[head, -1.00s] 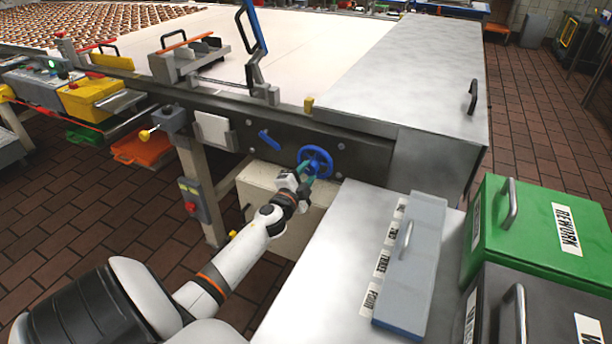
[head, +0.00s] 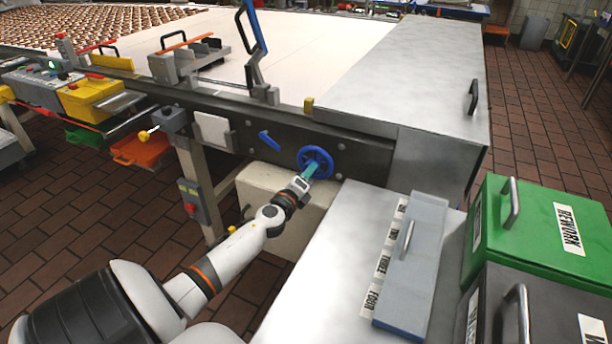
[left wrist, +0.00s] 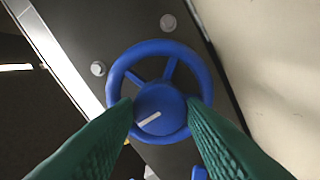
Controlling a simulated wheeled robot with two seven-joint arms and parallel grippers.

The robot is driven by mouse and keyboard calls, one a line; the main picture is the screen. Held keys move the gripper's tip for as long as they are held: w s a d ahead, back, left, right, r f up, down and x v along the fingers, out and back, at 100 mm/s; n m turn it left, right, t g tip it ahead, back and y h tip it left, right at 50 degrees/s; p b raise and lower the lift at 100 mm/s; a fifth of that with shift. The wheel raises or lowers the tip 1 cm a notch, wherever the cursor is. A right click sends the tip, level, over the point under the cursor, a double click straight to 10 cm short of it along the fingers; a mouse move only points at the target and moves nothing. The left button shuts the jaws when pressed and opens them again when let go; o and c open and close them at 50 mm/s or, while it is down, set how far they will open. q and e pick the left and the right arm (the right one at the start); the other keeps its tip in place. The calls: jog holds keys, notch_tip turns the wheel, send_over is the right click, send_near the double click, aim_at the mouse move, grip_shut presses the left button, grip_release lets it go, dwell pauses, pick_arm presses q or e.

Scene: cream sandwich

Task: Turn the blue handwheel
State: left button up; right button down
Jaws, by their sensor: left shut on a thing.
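The blue handwheel (head: 315,162) is mounted on the dark side panel of the conveyor. In the left wrist view the handwheel (left wrist: 160,90) shows its rim, spokes and a hub with a white line slanting across it. My left gripper (head: 309,171) is at the handwheel, and its green fingers also show in the left wrist view (left wrist: 160,112). The fingers stand on either side of the hub, shut on the handwheel; the lower rim is partly hidden by them. My right gripper is not in view.
A blue lever (head: 269,140) sits on the panel left of the handwheel. A metal table (head: 310,265) with a lidded grey case (head: 410,265) stands below right. A green bin (head: 535,225) is at right. A beige box (head: 262,190) lies below the panel.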

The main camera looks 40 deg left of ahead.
pick_arm(q)
jog(key=m, duration=0.6)
jog(key=shift+f, duration=0.15)
jog(key=shift+m, duration=0.3)
jog(key=o, duration=1)
jog(key=shift+s+p, duration=0.1)
jog(key=shift+p, duration=0.2)
jog(key=v, duration=1.2)
